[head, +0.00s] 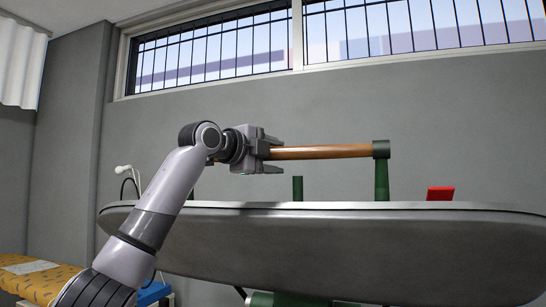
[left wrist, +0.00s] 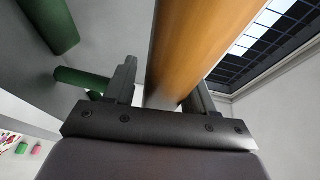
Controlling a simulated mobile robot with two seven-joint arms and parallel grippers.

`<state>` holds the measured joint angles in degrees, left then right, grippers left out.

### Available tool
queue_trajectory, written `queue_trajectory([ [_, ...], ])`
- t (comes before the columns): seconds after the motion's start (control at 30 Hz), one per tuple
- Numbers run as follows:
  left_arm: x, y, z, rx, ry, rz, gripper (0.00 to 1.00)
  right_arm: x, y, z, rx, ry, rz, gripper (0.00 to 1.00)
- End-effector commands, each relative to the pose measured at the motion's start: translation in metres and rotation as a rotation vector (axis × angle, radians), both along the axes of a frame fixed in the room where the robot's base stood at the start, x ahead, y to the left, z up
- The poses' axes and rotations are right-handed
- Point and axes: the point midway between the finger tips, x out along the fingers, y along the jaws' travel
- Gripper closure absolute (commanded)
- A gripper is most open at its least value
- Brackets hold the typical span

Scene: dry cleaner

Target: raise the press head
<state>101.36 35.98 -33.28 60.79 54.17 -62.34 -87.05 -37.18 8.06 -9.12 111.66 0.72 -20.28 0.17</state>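The press head (head: 340,250) is a long grey slab with a pale rim, lying about level across the head view. A wooden handle bar (head: 322,152) runs level above it, its right end in a dark cap on a green post (head: 382,180). My left gripper (head: 272,154) is at the bar's left end, fingers apart above and below it. In the left wrist view the bar (left wrist: 195,45) passes between the two fingers (left wrist: 162,88), with a visible gap to the left finger. My right gripper is not in view.
A shorter green post (head: 297,188) and a red block (head: 440,193) stand at the slab's upper edge. A yellow patterned cloth (head: 38,278) lies at lower left. A barred window (head: 330,40) is in the wall behind. Space above the bar is clear.

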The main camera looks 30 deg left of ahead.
Motion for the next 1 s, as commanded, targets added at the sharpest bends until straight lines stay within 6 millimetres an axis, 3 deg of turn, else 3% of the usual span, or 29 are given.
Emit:
queue_trajectory([
  [0.33,-0.004,0.0,-0.001,-0.001,0.001,-0.001,0.44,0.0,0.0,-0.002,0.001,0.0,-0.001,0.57],
  [0.7,-0.057,0.009,0.002,0.0,-0.002,-0.001,0.44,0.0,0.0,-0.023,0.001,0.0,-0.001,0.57],
  [1.0,-0.071,0.011,0.005,-0.001,0.001,0.0,0.44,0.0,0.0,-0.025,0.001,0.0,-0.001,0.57],
])
